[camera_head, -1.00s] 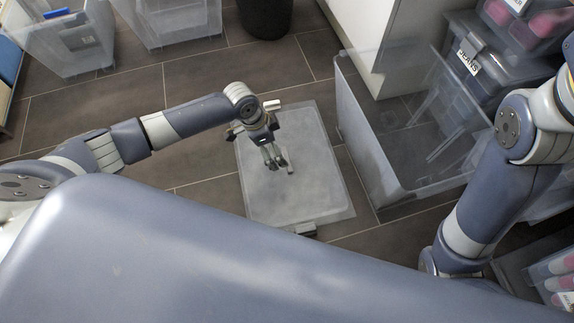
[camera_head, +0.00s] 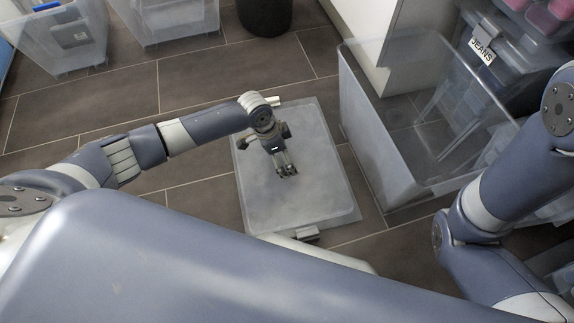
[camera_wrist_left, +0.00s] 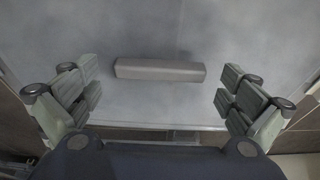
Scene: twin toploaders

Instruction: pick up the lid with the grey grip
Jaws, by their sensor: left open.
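The lid (camera_head: 315,190) is a pale translucent rectangle lying flat on the dark tiled floor in the middle of the head view. Its grey grip (camera_wrist_left: 160,70) shows in the left wrist view as a short bar on the lid's surface. In the head view the grip is hidden by my left gripper. My left gripper (camera_head: 287,174) is over the middle of the lid, pointing down. In the left wrist view its fingers (camera_wrist_left: 160,100) are spread wide, one on each side of the grip's ends, with nothing between them touching. My right gripper is outside the views.
A large open clear bin (camera_head: 400,170) stands right of the lid. Stacked clear boxes with a JEANS label (camera_head: 482,48) are at the far right. Clear bins (camera_head: 65,45) and a dark round bin (camera_head: 265,15) stand at the back. Floor left of the lid is bare.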

